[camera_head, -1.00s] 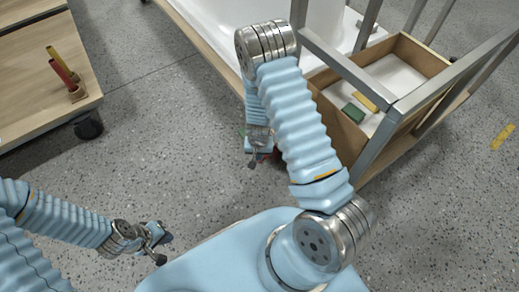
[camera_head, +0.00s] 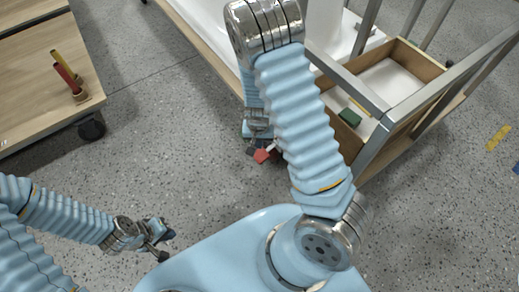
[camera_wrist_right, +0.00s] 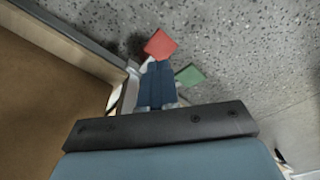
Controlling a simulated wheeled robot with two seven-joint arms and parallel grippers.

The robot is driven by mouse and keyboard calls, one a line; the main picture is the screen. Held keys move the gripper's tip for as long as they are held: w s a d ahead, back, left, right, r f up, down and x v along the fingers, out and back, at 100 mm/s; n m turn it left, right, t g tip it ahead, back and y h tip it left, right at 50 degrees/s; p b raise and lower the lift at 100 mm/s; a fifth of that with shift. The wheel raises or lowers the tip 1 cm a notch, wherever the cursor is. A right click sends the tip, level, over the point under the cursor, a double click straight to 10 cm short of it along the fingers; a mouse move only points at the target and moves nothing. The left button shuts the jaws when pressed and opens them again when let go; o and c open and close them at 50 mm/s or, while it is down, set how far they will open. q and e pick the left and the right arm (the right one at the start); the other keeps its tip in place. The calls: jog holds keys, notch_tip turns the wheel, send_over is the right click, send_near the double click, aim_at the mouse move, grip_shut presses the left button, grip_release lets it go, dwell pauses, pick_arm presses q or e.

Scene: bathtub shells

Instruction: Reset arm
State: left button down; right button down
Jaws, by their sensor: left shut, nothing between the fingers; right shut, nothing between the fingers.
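My right gripper (camera_head: 257,146) hangs low beside the tub frame in the head view, partly hidden by my right arm. In the right wrist view its blue fingers (camera_wrist_right: 157,88) are together with nothing between them. A red square piece (camera_wrist_right: 160,44) shows just beyond the fingertips, and a green piece (camera_wrist_right: 190,75) shows to their right. I cannot tell whether these pieces touch the gripper. The red piece also shows in the head view (camera_head: 264,156). My left gripper (camera_head: 158,242) is shut and empty over the floor at lower left.
A wooden drawer (camera_head: 422,63) with a green block (camera_head: 350,117) lies within a grey metal frame (camera_head: 372,150) at right. The white tub (camera_head: 325,22) is at the top. A wheeled wooden table (camera_head: 30,92) with red and yellow sticks stands at left. Speckled floor between is clear.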

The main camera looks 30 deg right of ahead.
jog(key=shift+r, duration=0.75)
jog(key=shift+s, duration=0.1)
